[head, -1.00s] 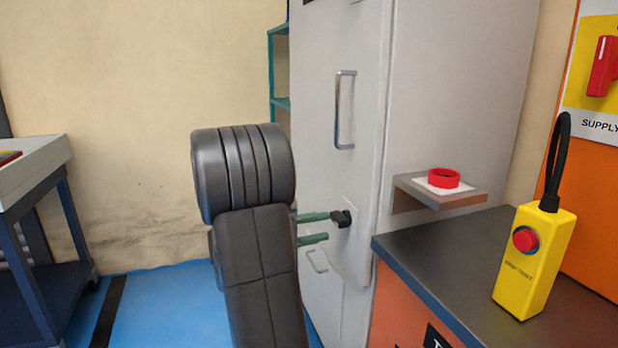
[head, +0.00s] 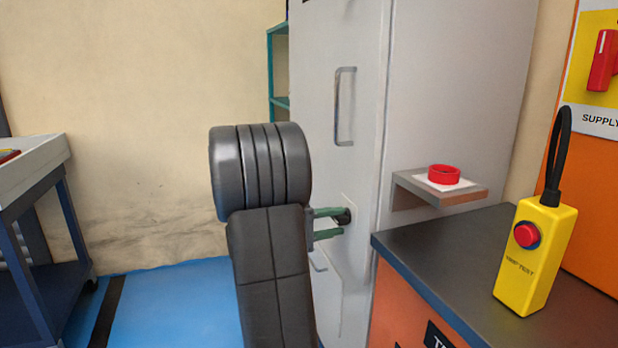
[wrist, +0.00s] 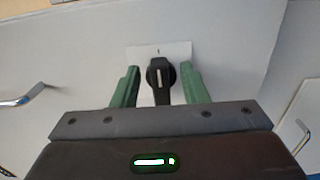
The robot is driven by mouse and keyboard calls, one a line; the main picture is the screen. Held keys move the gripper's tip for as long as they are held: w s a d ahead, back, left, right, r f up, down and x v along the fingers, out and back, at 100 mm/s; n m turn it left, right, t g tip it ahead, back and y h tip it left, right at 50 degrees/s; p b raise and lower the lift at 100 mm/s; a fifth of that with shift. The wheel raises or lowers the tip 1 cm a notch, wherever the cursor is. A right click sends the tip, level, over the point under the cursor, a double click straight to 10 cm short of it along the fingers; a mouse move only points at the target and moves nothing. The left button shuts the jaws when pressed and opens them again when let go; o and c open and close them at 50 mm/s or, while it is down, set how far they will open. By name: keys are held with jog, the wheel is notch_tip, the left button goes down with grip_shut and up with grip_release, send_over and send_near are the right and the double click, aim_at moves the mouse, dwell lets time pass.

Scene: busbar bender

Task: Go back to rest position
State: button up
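My gripper (head: 335,222) faces the grey cabinet door (head: 335,45) with its two green fingers apart. In the wrist view my gripper (wrist: 161,72) is open. A black rotary knob (wrist: 160,74) with a light pointer line lies between the fingers, with a gap on each side. The knob sits on a white plate (wrist: 174,48) with a small mark above it. In the head view the knob (head: 345,214) is partly hidden by the upper finger. I cannot tell how far the fingertips reach past the knob's front.
The cabinet has a metal handle (head: 345,106) above the knob. A shelf with a red ring (head: 444,174) sticks out to the right. A yellow pendant (head: 535,258) with a red button stands on the dark counter (head: 460,250). A blue cart (head: 45,235) is at left; blue floor lies between.

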jog(key=p+v, duration=0.3)
jog(key=v, duration=1)
jog(key=b+x, duration=0.3)
jog(key=x, duration=1.1)
jog(key=shift+r, duration=0.15)
jog(key=p, duration=0.1)
jog(key=n+p, duration=0.1)
jog(key=p, duration=0.1)
jog(key=shift+a+r+n, duration=0.1)
jog(key=shift+r+n, duration=0.15)
jog(key=shift+n, duration=0.05)
jog(key=n+p, duration=0.1)
jog(key=p, duration=0.2)
jog(key=n+p, duration=0.2)
jog(key=p, duration=0.1)
jog(key=shift+r+n+p, duration=0.25)
jog(key=shift+n+p, duration=0.05)
jog(key=shift+w+n+p, duration=0.1)
jog(key=shift+n+p, duration=0.4)
jog(key=shift+p, duration=0.3)
jog(key=shift+f, duration=0.1)
